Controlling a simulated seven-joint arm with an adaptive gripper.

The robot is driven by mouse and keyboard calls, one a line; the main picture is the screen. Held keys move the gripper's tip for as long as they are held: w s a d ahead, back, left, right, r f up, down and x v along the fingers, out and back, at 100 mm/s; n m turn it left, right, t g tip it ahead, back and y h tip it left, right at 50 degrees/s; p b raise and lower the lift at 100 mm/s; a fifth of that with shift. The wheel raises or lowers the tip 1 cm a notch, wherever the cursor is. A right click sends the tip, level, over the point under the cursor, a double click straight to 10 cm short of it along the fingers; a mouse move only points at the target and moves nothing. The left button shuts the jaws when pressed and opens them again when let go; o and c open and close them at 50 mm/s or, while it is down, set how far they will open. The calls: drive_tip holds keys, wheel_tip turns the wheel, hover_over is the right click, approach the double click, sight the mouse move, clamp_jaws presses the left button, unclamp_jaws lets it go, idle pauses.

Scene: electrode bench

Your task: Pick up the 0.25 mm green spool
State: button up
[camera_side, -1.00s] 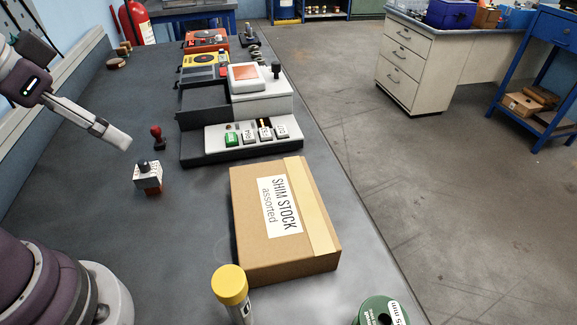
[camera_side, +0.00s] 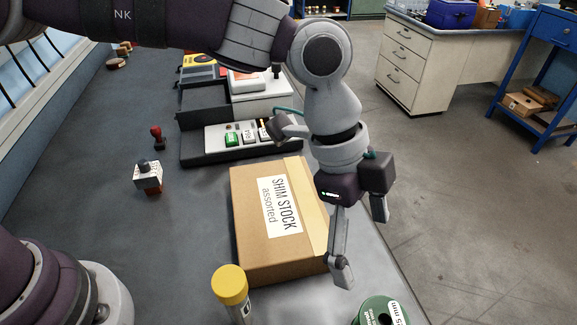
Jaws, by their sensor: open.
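The green spool (camera_side: 374,313) lies at the bottom edge of the side view, near the bench's right edge. It is partly cut off by the frame. A white label on it shows only "5 mm". My gripper (camera_side: 361,242) is open and empty, pointing down above and behind the spool, beside the right side of the cardboard box. One finger hangs near the box's right front corner and the other is further right. The gripper is apart from the spool.
A cardboard box (camera_side: 250,225) labelled "SHIM STOCK assorted" sits left of my gripper. A yellow-capped tube (camera_side: 230,287) stands left of the spool. A grey machine with buttons (camera_side: 198,142) is further back. A small block (camera_side: 148,176) and a red-handled stamp (camera_side: 158,137) stand at left.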

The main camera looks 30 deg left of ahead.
sight(380, 316)
drive_tip(key=shift+m+g, duration=0.3)
drive_tip(key=shift+m, duration=0.2)
drive_tip(key=x, duration=0.4)
drive_tip(key=s+x, duration=0.1)
drive_tip(key=x, duration=0.3)
drive_tip(key=d+x, duration=0.1)
drive_tip(key=x, duration=0.3)
drive_tip(key=shift+s+d, duration=0.1)
drive_tip(key=shift+s, duration=0.1)
drive_tip(key=c, duration=1.1)
